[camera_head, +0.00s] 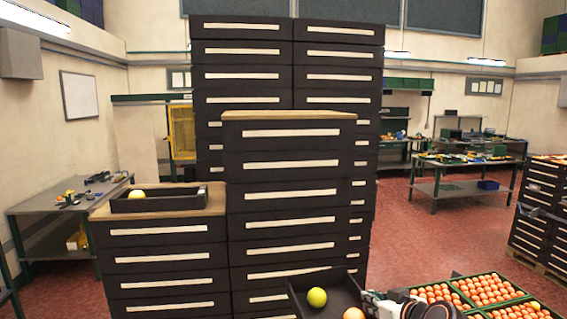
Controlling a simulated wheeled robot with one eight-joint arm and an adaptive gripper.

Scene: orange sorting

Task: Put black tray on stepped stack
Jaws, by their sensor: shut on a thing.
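A black tray (340,278) is at the bottom centre, tilted in the picture and cut off by the lower edge. A yellow-green fruit (317,297) and an orange (353,314) show in it. My gripper (370,298) is shut on the tray's right side, with its fingertips partly hidden. The stepped stack of black drawer cabinets stands in front, with a tall wooden-topped step (290,116) and a lower wooden-topped step (215,200) to its left. Another black tray (160,205) rests on the lower step with a yellow fruit (137,195) in it.
Taller black drawer cabinets (240,50) rise behind the stack. Green crates of oranges (485,290) stand at the lower right. A workbench (65,200) is at left, and another (460,175) at the back right. The tall step's top looks bare.

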